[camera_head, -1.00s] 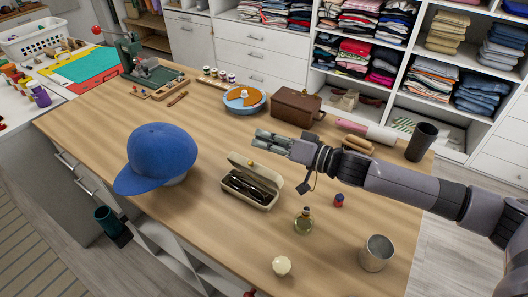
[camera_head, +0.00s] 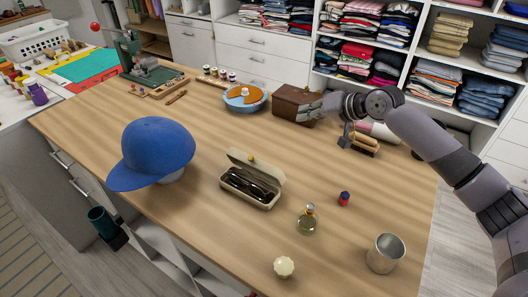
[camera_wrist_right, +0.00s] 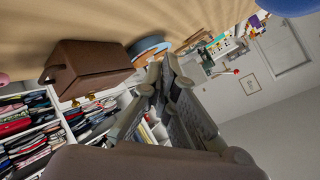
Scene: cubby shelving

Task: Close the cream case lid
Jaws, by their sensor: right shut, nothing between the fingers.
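The cream case (camera_head: 250,184) stands open on the wooden table, near the middle. Its lid (camera_head: 262,165) is raised at the back, with a small gold knob on its edge. Dark glasses lie inside the case. My right gripper (camera_head: 306,110) is shut and empty, in front of the brown box in the head view, well behind and to the right of the case. In the right wrist view my right gripper (camera_wrist_right: 170,68) shows its fingers together; the case is not in that view. My left gripper is not in view.
A brown box (camera_head: 290,101) is close to my right gripper. A blue cap (camera_head: 152,150) stands left of the case. A perfume bottle (camera_head: 307,219), a small red-blue item (camera_head: 344,198), a metal cup (camera_head: 385,253) and a cream knob (camera_head: 284,266) stand to the right and front.

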